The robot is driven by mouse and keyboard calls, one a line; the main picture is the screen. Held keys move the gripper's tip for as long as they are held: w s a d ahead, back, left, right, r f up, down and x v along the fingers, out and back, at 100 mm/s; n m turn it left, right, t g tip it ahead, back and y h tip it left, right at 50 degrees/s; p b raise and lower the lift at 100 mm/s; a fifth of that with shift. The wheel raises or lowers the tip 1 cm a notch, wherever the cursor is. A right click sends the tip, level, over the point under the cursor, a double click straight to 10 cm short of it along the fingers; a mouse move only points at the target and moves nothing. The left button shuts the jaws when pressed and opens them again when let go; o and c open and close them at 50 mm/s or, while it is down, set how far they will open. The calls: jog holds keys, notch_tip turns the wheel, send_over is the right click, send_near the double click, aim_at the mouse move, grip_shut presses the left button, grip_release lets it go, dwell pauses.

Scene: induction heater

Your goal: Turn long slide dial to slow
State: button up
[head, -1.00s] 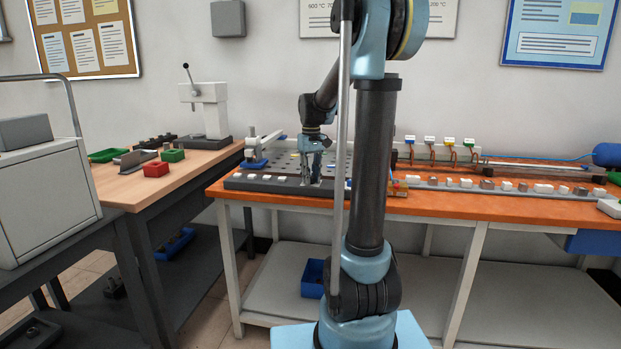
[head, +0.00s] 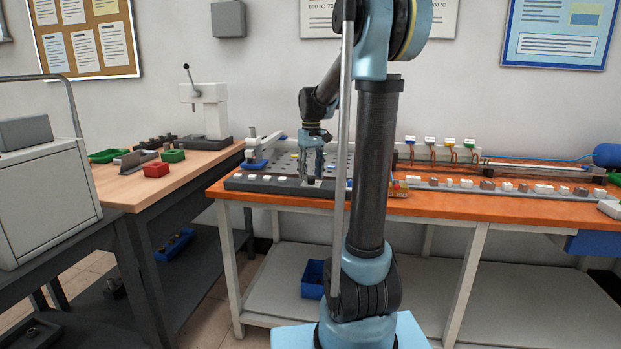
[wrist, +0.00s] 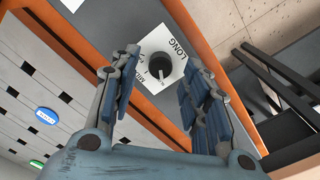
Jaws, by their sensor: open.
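In the wrist view, a round black dial (wrist: 159,66) sits on a white plate (wrist: 178,50) marked LONG, with other lettering partly cut off or hidden. A pale pointer mark shows on the dial, but the exact setting cannot be read. My gripper (wrist: 162,60) is open, with one finger on either side of the dial in the picture and no clear contact. In the head view, my gripper (head: 312,178) points down at the front strip of the orange bench, and its fingers hide the dial there.
The grey control strip (head: 262,184) runs along the front edge of the orange bench (head: 460,201). A perforated plate (head: 285,160) lies behind it. A blue button (wrist: 47,116) and a green button show in the wrist view. My arm's column blocks part of the bench.

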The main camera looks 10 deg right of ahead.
aim_at(311, 178)
notch_tip(311, 178, up, 10)
dwell(0.5)
jog(key=s+d+f+m+t, duration=0.1)
jog(key=s+f, duration=1.1)
jog(key=s, duration=0.4)
jog(key=s+d+f+m+t, duration=0.1)
jog(key=s+d+f+m, duration=0.1)
jog(key=s+f, duration=1)
jog(key=s, duration=0.4)
jog(key=shift+f, duration=0.2)
